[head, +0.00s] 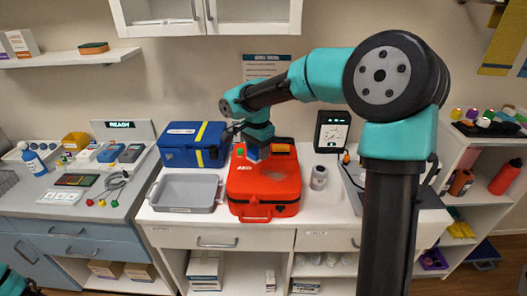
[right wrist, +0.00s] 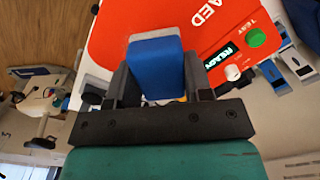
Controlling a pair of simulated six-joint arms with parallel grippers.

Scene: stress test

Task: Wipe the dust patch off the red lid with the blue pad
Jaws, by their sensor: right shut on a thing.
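The red case marked AED (head: 250,196) lies on the white counter with its red lid (right wrist: 120,22) upward. A faint greyish dust patch (head: 274,174) seems to show on the lid, just right of my gripper. My right gripper (head: 257,148) is shut on the blue pad (right wrist: 155,68), pointing down over the rear left part of the lid. In the head view the pad (head: 252,153) shows only in part; I cannot tell whether it touches the lid. Part of my left arm shows at the bottom left corner, with its gripper (head: 34,288) mostly cut off.
A blue box with a yellow strap (head: 190,145) stands behind left of the case. A grey tray (head: 184,192) is at its left. The lid carries a green button (right wrist: 257,38).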

